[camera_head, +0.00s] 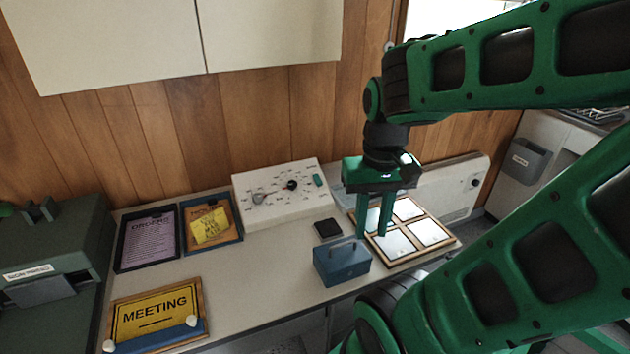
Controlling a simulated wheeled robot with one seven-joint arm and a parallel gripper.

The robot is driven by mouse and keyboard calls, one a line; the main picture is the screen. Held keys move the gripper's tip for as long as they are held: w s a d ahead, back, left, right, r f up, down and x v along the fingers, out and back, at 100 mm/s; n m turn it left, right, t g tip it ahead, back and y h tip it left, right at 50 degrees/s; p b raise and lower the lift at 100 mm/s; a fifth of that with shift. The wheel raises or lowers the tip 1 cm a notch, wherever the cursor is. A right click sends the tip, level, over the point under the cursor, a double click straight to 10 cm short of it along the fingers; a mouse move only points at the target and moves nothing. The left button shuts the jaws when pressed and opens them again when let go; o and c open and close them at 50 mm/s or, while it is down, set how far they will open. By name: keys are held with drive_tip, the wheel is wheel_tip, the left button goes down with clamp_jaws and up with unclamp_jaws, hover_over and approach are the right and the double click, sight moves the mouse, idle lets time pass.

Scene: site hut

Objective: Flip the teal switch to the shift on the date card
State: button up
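A small teal switch (318,180) sits at the right end of a sloping white control panel (281,210) against the wood wall. Its position is too small to read. The panel also carries a black knob (292,185), a silver knob (258,198) and small printed marks. A wooden frame (447,245) holding several white cards (394,243) lies to the right; their print is not legible, and I cannot tell which thing is the date card. My green gripper (373,236) points down at the left side of this frame, right of the panel. Its two fingers are apart with nothing visible between them.
A blue box with a handle (342,263) and a black pad (327,228) lie in front of the panel. An ORDERS tray (149,239), a tray with a yellow note (211,226) and a MEETING sign (156,312) are left. Cabinets (270,35) hang above. The counter's middle is clear.

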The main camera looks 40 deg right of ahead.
drive_tip(key=shift+s+d+r, duration=0.1)
drive_tip(key=shift+s+r, duration=0.25)
drive_tip(key=c, duration=0.5)
drive_tip(key=w+d+n, duration=0.2)
drive_tip(key=w+n, duration=0.1)
drive_tip(key=w, duration=0.1)
drive_tip(key=w+d+r+n+t, duration=0.1)
drive_tip(key=w+d+n, duration=0.1)
drive_tip(key=w, duration=0.3)
drive_tip(key=w+d+r+n, duration=0.1)
drive_tip(key=w+d+n, duration=0.1)
drive_tip(key=w+n, duration=0.3)
drive_tip(key=shift+t+h, duration=0.3)
drive_tip(key=shift+t, duration=0.1)
clamp_jaws()
drive_tip(key=w+d+n+t, duration=0.1)
drive_tip(key=w+d+n, duration=0.2)
drive_tip(key=w+n, duration=0.2)
drive_tip(key=w+d+n, duration=0.3)
drive_tip(key=w+n, duration=0.3)
drive_tip(key=w, duration=0.3)
drive_tip(key=shift+w+t, duration=0.2)
drive_tip(key=shift+t, duration=0.2)
